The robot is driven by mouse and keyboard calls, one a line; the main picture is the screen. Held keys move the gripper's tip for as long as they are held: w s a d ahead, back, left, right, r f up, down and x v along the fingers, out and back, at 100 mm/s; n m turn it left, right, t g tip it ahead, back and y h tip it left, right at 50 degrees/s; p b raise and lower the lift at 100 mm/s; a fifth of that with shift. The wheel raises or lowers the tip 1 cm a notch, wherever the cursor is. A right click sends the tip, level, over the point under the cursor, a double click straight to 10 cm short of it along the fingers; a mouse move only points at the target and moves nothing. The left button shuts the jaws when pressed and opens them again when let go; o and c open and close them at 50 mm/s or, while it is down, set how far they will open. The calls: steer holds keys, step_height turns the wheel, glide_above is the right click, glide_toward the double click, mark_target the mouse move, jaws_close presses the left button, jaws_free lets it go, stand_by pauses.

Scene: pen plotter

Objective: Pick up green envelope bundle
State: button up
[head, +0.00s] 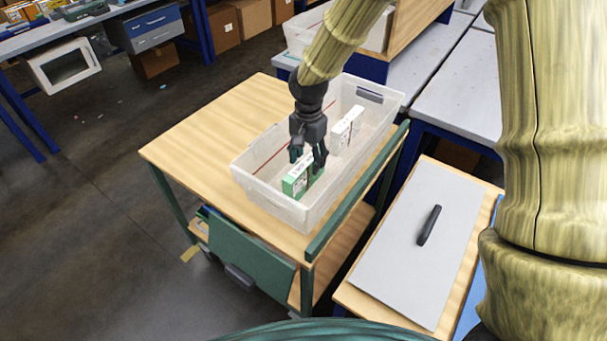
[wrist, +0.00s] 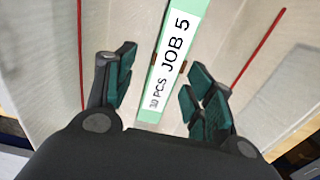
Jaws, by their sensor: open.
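The green envelope bundle (head: 296,185) stands in a translucent plastic bin in the head view, at the bin's near end. In the wrist view the bundle (wrist: 152,103) is a long green strip with a white label reading "JOB 5" and "PCS". My gripper (head: 308,160) is inside the bin, above the bundle and hiding part of it. In the wrist view my gripper (wrist: 163,90) is open, with one dark-green-padded finger on each side of the bundle. Gaps show between the fingers and the bundle.
The bin (head: 240,172) has high walls and sits on a wooden cart (head: 195,150) with a green rail (head: 355,200). A white-labelled bundle (head: 346,128) stands farther back in the bin. A grey panel with a black handle (head: 429,225) lies on a stand at right.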

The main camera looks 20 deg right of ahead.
mark_target(305, 175)
steer(key=shift+a+f+p, duration=0.2)
steer(key=shift+f+p, duration=0.2)
steer(key=shift+f, duration=1.25)
steer(key=shift+a+f+p, duration=0.2)
steer(key=shift+f+p, duration=0.15)
steer(key=shift+f, duration=1.3)
steer(key=shift+s, duration=0.1)
jaws_close()
